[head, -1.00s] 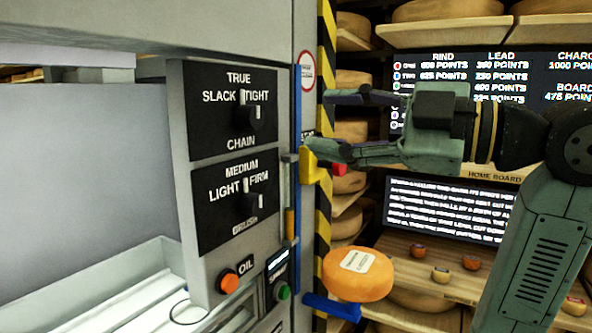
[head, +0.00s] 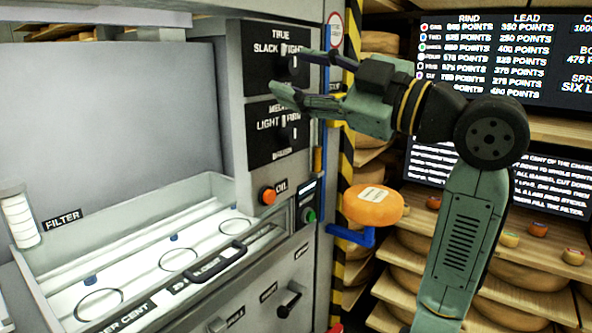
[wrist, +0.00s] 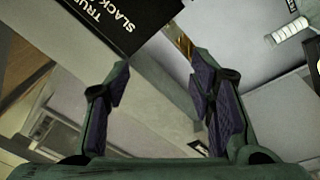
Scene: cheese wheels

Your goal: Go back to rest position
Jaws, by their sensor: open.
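My gripper (head: 290,76) is open and empty in the head view, in front of the black panel with the TRUE and MEDIUM dials. Its fingers point left and overlap the panel in the picture; whether they touch it I cannot tell. In the wrist view my open gripper (wrist: 165,105) has both fingers apart with nothing between them. The upper dial (head: 292,65) and lower dial (head: 290,133) show beside and below the fingers. My arm reaches up from the lower right of the head view.
An orange cheese wheel (head: 373,207) sits on a blue bracket (head: 352,236) at the machine's right side. An orange button (head: 267,195) and a green button (head: 309,215) are below the panel. An open white tray (head: 150,265) is at lower left. Shelves with cheese wheels (head: 505,268) stand at right.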

